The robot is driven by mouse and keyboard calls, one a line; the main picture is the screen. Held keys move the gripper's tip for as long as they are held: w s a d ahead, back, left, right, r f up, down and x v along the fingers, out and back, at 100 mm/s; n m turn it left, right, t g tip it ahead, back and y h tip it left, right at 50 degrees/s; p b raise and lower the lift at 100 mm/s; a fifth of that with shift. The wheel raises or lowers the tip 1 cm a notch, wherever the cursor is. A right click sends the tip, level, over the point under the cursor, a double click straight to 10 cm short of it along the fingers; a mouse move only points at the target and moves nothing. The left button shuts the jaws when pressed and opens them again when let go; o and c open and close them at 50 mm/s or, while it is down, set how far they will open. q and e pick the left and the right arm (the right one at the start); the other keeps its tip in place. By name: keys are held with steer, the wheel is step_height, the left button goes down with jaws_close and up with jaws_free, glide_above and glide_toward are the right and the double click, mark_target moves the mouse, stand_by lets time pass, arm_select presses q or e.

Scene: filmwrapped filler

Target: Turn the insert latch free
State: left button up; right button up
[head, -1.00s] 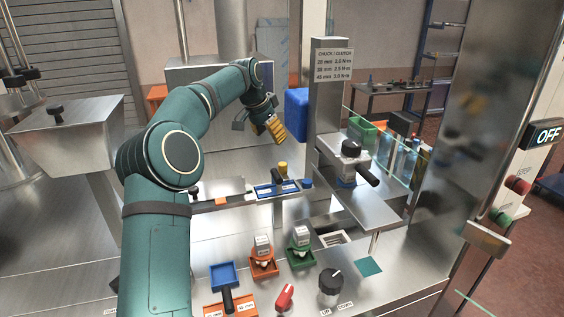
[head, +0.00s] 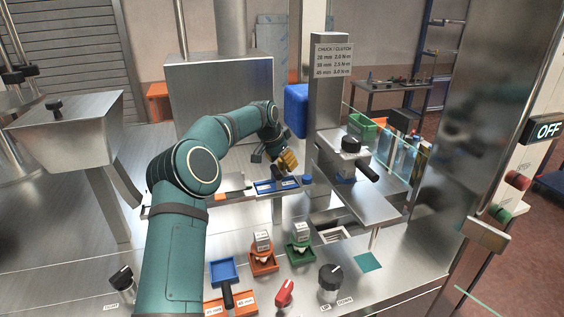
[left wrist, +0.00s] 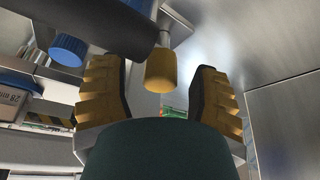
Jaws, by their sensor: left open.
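My left gripper (head: 287,160) has ridged yellow fingers; in the left wrist view the gripper (left wrist: 158,80) is open, with a gap on both sides of the knob. In the head view the gripper hides the knob, just above the blue labelled insert (head: 270,187) on the metal rail. A blue knob (head: 307,180) stands to its right and also shows in the left wrist view (left wrist: 68,49). My right gripper is not in view.
A steel post (head: 326,100) with a sign and a black-knobbed clamp (head: 351,145) stand right of the gripper. Orange (head: 262,262) and green (head: 299,252) holders, a blue tray (head: 223,271), a red knob (head: 285,291) and a black dial (head: 330,277) stand in front.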

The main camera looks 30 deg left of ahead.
arm_select(q)
jaws_close()
steer(key=shift+n, duration=0.3)
steer(key=n+y, duration=0.1)
steer(key=n, duration=0.1)
steer(key=shift+n, duration=0.3)
steer(key=n+y, duration=0.1)
steer(key=n, duration=0.1)
steer(key=shift+d+n, duration=0.1)
steer(key=shift+n, duration=0.2)
steer(key=n+y, duration=0.1)
steer(key=n, duration=0.1)
steer(key=shift+r+n, duration=0.1)
steer(key=shift+n, duration=0.2)
steer(key=shift+n+g+y+p, duration=0.6)
steer(key=shift+n+p, duration=0.05)
steer(key=shift+n, duration=1.05)
